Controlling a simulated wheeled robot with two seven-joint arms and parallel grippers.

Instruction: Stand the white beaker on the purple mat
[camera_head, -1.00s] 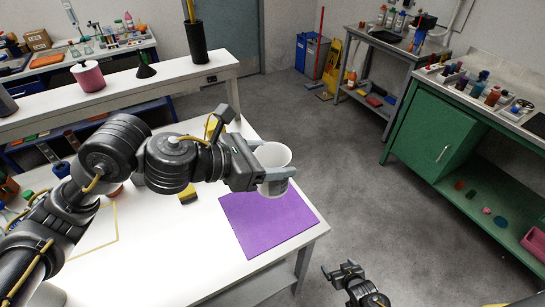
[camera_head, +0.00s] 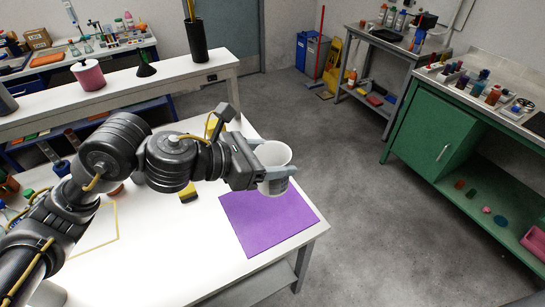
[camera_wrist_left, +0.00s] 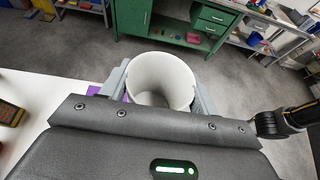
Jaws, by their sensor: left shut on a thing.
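The white beaker (camera_head: 273,186) is upright, with its open mouth facing up. My left gripper (camera_head: 276,170) is shut on it, one finger on each side. In the left wrist view, the beaker (camera_wrist_left: 162,78) sits between the fingers of the left gripper (camera_wrist_left: 160,92) and looks empty. The purple mat (camera_head: 268,225) lies flat at the right end of the white table. In the head view the beaker overlaps the mat's far edge; the gap below it is hard to judge. Small purple patches of the mat (camera_wrist_left: 93,90) show beside the gripper in the wrist view.
The white table (camera_head: 170,250) has free room left of the mat. A yellow and black object (camera_head: 188,194) lies behind the mat's left side. Floor lies to the right.

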